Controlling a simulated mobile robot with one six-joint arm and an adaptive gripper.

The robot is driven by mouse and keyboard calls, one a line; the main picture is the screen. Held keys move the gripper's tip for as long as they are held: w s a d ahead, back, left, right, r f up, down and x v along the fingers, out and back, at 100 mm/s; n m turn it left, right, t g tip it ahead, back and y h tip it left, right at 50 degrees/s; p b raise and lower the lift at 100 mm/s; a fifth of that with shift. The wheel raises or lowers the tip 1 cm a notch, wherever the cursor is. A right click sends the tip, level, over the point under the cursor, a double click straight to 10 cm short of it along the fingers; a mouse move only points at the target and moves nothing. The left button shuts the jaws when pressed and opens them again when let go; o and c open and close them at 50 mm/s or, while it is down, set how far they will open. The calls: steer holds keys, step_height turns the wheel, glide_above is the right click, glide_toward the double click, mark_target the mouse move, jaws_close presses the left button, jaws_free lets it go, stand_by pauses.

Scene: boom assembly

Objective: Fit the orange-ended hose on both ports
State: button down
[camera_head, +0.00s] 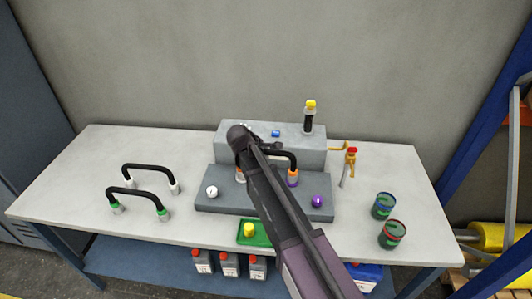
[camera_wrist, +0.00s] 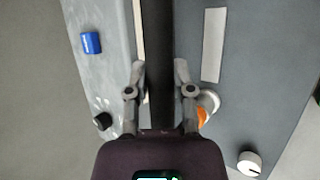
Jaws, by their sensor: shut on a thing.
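The orange-ended hose is a black arched hose (camera_head: 282,153) over the lower step of the grey block (camera_head: 218,205). Its right orange end (camera_head: 293,173) stands just above a purple ring, apparently touching it. Its left orange end (camera_head: 240,177) is partly hidden by my arm, and whether it is seated cannot be told. In the wrist view my gripper (camera_wrist: 160,92) is shut on the black hose (camera_wrist: 160,40), which runs between both fingers. One orange end (camera_wrist: 203,117) shows beside the right finger, next to a pale ring. In the head view my arm covers the grip.
A white knob (camera_head: 212,191) and a purple knob (camera_head: 317,201) flank the hose. A blue cap (camera_head: 275,133) and yellow-topped cylinder (camera_head: 309,118) stand on the upper step. Green-ended (camera_head: 140,192) and white-ended (camera_head: 150,169) hoses stand left. Two cans (camera_head: 392,234) stand right.

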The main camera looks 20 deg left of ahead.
steer(key=shift+f, duration=0.3)
steer(key=c, duration=0.8)
jaws_free()
steer(key=shift+o, duration=0.2)
steer(key=shift+s+r, duration=0.1)
steer(key=shift+r, duration=0.05)
steer(key=p+v, duration=0.8)
steer(key=v, duration=0.2)
steer(key=shift+s+r, duration=0.3)
stand_by(0.6)
steer(key=w+d+f+m+g+b, duration=0.1)
steer(key=d+f+m, duration=0.1)
steer(key=d, duration=0.5)
steer(key=w+d+f+m+g+b, duration=0.1)
steer(key=d+f+m, duration=0.15)
steer(key=d, duration=0.55)
steer(key=s+d+f+m+g+y+b, duration=0.1)
steer(key=s+d+m, duration=0.3)
steer(key=d, duration=0.6)
steer(key=s+d+f+m+g+y+b, duration=0.1)
steer(key=s+d+m, duration=0.3)
steer(key=d, duration=0.7)
steer(key=s+d+f+m+g+y+b, duration=0.1)
steer(key=s+d+f+m+g, duration=0.2)
steer(key=d+m, duration=0.3)
steer(key=s+d, duration=0.1)
steer(key=d, duration=0.3)
steer(key=shift+d+f+m, duration=0.2)
steer(key=shift+d+m, duration=0.1)
steer(key=shift+m, duration=0.05)
